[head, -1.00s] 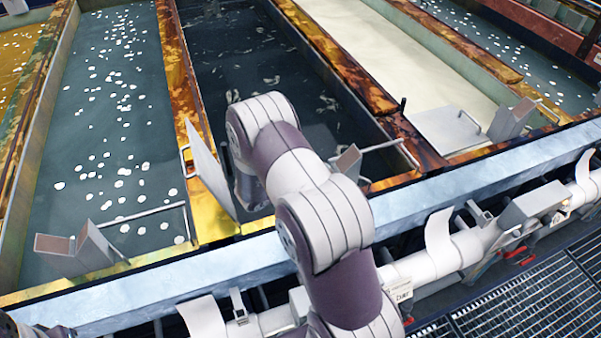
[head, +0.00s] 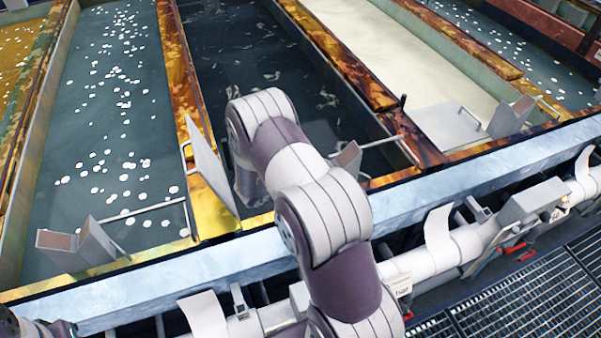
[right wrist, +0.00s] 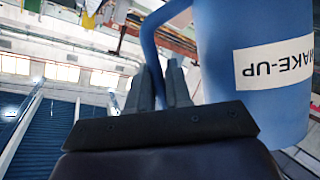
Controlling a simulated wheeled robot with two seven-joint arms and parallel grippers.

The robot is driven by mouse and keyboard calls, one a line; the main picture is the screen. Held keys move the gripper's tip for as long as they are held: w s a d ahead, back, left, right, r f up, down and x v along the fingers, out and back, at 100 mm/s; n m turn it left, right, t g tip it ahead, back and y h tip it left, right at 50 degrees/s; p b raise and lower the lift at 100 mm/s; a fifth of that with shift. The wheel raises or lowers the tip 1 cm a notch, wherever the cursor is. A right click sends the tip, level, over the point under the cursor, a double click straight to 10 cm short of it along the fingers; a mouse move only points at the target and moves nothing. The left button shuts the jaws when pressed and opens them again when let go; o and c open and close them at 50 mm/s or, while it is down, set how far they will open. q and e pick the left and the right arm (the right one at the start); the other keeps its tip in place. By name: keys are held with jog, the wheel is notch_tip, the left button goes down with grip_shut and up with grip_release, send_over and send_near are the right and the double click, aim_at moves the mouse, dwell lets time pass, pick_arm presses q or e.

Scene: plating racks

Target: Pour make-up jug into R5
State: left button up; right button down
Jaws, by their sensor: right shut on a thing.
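The blue make-up jug (right wrist: 262,105) fills the right side of the right wrist view. Its white MAKE-UP label reads upside down in that view. My right gripper (right wrist: 168,85) is shut on the jug's handle (right wrist: 150,40). In the head view my right arm reaches over the near end of a dark tank (head: 240,45) and hides the gripper and jug. No R5 marking is readable, so I cannot tell which tank is R5. No pouring liquid shows. My left gripper is out of view.
A blue-green tank with white floating bits (head: 110,110) lies left of the dark one. A cream-coloured tank (head: 390,50) lies right. A pale front rail (head: 480,165), white pipes and valves (head: 455,250) run before them, with floor grating (head: 530,295) at lower right.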

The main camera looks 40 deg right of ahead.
jog(key=shift+r, duration=0.15)
jog(key=shift+w+r+g+p, duration=0.15)
jog(key=shift+r+g+p, duration=0.15)
jog(key=shift+p, duration=0.4)
jog(key=shift+w+n+p, duration=0.2)
jog(key=shift+n+p, duration=0.1)
jog(key=shift+n, duration=0.3)
dwell(0.5)
